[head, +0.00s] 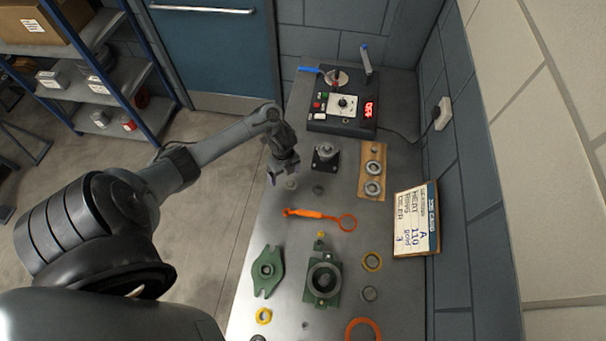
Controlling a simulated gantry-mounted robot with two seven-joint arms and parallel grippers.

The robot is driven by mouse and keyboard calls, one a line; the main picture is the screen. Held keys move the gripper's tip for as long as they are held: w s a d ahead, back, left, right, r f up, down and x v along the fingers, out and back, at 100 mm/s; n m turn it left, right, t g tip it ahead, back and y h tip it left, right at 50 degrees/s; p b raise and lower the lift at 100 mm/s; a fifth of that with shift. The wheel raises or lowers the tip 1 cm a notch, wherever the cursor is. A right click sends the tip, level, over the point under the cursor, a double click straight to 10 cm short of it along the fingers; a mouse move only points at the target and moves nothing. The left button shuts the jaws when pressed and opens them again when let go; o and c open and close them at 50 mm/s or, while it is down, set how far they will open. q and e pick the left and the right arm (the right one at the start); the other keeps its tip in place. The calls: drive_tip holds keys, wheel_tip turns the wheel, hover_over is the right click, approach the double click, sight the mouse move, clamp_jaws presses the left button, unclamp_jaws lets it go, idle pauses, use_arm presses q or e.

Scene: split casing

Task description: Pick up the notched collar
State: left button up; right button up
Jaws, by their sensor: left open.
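My left gripper (284,175) reaches in from the left and points down near the left edge of the metal bench (262,228). It is open, with nothing seen between its fingers. A small grey round part (291,184) lies close by its fingertips, and a darker small one (318,190) lies to its right. A grey ring (369,293) lies at the right of the front parts. Notches are too small to make out, so I cannot tell which of these is the notched collar. My right gripper is not in view.
A dark post on a base (325,156) stands right of the gripper. Behind are a control box (343,106) and a wooden board with rings (363,180). An orange tool (318,216), green castings (268,270) (323,281) and yellow rings (372,261) (263,316) lie nearer.

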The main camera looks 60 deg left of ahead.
use_arm(q)
drive_tip(key=b, duration=0.2)
hover_over(291, 183)
drive_tip(key=shift+t, duration=0.3)
drive_tip(key=shift+s+f, duration=0.2)
drive_tip(key=shift+f, duration=0.85)
drive_tip(key=shift+s+f, duration=0.2)
drive_tip(key=shift+f, duration=0.85)
drive_tip(key=f, duration=0.3)
drive_tip(key=shift+w+d+f, duration=0.1)
drive_tip(key=shift+w+f, duration=0.15)
drive_tip(key=shift+f, duration=0.8)
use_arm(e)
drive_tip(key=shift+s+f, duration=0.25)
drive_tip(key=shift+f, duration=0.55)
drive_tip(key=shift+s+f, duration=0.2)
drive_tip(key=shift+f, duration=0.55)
use_arm(q)
drive_tip(key=shift+f+b, duration=0.2)
drive_tip(key=shift+b, duration=0.2)
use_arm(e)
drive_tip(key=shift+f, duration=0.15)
use_arm(q)
drive_tip(key=c, duration=1.1)
drive_tip(key=shift+c, duration=0.2)
